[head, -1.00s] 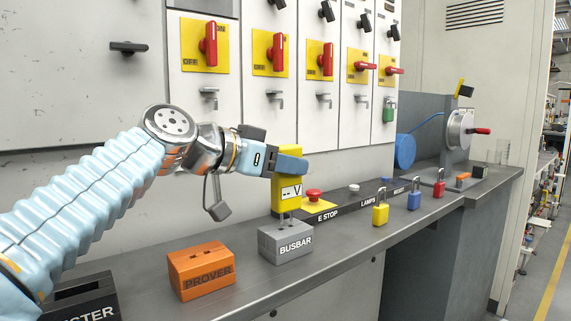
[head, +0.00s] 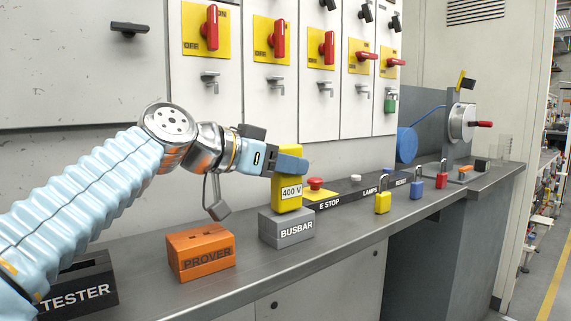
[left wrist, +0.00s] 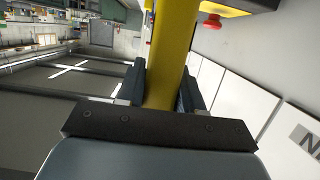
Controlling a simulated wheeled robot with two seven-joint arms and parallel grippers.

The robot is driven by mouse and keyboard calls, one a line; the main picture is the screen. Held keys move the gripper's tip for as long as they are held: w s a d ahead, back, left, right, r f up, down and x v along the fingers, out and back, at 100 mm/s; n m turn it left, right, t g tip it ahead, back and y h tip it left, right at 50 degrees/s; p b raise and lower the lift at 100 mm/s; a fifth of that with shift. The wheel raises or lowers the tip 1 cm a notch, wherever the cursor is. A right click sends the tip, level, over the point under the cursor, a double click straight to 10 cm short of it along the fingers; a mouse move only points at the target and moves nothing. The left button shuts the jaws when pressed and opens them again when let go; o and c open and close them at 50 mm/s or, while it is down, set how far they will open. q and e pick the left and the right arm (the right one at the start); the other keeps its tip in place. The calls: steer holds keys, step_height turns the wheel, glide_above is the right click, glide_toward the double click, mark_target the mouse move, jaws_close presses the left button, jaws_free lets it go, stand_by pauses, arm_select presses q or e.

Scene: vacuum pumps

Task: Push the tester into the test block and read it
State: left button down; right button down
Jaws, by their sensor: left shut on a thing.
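The yellow tester (head: 288,168) stands upright on the grey BUSBAR block (head: 287,229), and its display reads 400 V. No probe length shows between the tester and the block. My left gripper (head: 290,165) is shut on the upper part of the tester. In the left wrist view the yellow tester (left wrist: 172,60) sits between the two dark fingers (left wrist: 163,88). The orange PROVER block (head: 201,252) stands to the left, with nothing in its top. My right gripper is not in view.
The black TESTER holder (head: 80,290) is at the front left. An E STOP button (head: 315,184) sits behind the block. Yellow, blue and red padlocks (head: 383,200) stand along the bench to the right. Switch panels rise behind. The bench front is clear.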

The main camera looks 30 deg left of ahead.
arm_select(q)
steer(key=shift+f+b, duration=0.25)
steer(key=shift+b, duration=0.05)
stand_by(0.5)
steer(key=c, duration=0.6)
jaws_free()
steer(key=shift+c, duration=0.2)
steer(key=v, duration=1.3)
steer(key=shift+s+a, duration=0.2)
steer(key=shift+s, duration=0.15)
